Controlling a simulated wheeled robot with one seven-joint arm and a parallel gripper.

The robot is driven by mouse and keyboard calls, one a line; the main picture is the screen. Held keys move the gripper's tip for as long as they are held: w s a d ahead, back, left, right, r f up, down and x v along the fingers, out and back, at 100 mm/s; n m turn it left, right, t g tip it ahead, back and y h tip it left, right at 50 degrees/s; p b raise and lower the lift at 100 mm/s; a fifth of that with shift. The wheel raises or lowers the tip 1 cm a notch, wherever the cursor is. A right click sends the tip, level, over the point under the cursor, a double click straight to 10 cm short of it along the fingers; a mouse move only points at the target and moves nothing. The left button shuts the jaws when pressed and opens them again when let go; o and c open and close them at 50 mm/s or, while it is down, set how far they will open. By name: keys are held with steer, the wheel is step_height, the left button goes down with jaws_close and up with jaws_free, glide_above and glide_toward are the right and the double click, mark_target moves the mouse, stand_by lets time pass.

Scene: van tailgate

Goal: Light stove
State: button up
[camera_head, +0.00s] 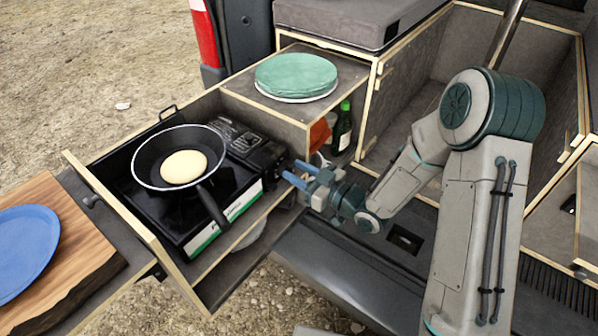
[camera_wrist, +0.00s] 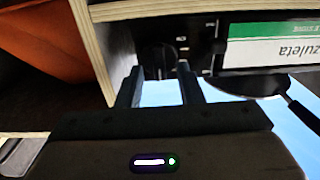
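The black camping stove (camera_head: 180,215) sits in the pulled-out wooden drawer. A frying pan (camera_head: 150,155) with a pancake (camera_head: 183,167) stands on it, its handle pointing to the front right. My gripper (camera_head: 297,174) is level with the stove's right end, by its control side. In the wrist view my gripper (camera_wrist: 158,85) has its two fingers apart, pointing at the stove's dark front. A dark knob (camera_wrist: 157,58) shows between and just beyond the fingertips; whether they touch it I cannot tell. The green-white stove label (camera_wrist: 270,52) is upside down. No flame is visible.
The drawer's wooden side (camera_wrist: 92,45) is close to the fingers in the wrist view. A shelf box with green plates (camera_head: 297,75) stands behind, with a bottle (camera_head: 342,128) beneath. A cutting board (camera_head: 70,235) with a blue plate (camera_head: 22,250) is at left.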

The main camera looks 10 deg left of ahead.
jaws_close()
